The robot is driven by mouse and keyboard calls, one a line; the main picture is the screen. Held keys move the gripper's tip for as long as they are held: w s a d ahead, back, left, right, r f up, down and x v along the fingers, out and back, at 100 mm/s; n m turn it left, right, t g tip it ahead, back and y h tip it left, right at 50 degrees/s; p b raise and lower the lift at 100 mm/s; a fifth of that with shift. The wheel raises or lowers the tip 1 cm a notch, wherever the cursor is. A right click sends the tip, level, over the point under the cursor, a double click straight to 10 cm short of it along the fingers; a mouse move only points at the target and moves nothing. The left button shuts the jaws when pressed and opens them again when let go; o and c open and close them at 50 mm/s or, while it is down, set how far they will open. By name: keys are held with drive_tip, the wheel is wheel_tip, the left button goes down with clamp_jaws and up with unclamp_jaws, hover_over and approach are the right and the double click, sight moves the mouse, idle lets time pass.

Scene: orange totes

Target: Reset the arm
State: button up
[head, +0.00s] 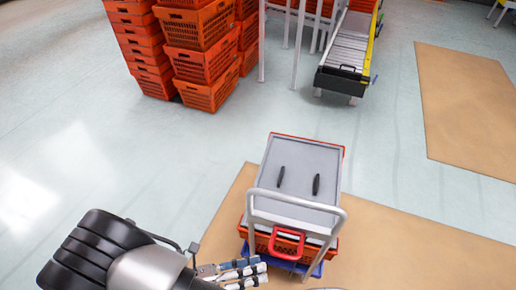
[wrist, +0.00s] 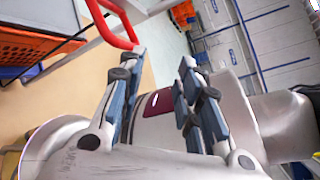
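My gripper (head: 262,272) is at the bottom of the head view, just left of and in front of a small cart. In the wrist view, the two fingers of my gripper (wrist: 161,64) stand apart with nothing held between them. My black and silver arm comes in from the lower left of the head view. The cart carries an orange tote (head: 246,232) on a blue base (head: 314,270), under a grey panel (head: 300,165) with two black handles. Whether my fingers touch the cart is unclear.
The cart's white push bar (head: 340,213) and red handle (head: 287,244) are close to my gripper; the red handle also shows in the wrist view (wrist: 118,28). Stacked orange totes (head: 205,62) and a roller conveyor (head: 347,50) stand farther back. Open floor (head: 120,165) lies left.

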drive_tip(key=d+r+m+y, duration=0.5)
drive_tip(key=r+m, duration=0.4)
drive_tip(key=m, duration=0.1)
drive_tip(key=w+d+r+m+y, duration=0.1)
drive_tip(key=d+r+m+y, duration=0.4)
drive_tip(key=r+m, duration=0.3)
drive_tip(key=d+r+m+y, duration=0.5)
drive_tip(key=r+m, duration=0.4)
drive_tip(key=m, duration=0.4)
drive_tip(key=shift+w+d+r+y, duration=0.15)
drive_tip(key=shift+d+r+y, duration=0.15)
drive_tip(key=shift+r, duration=0.05)
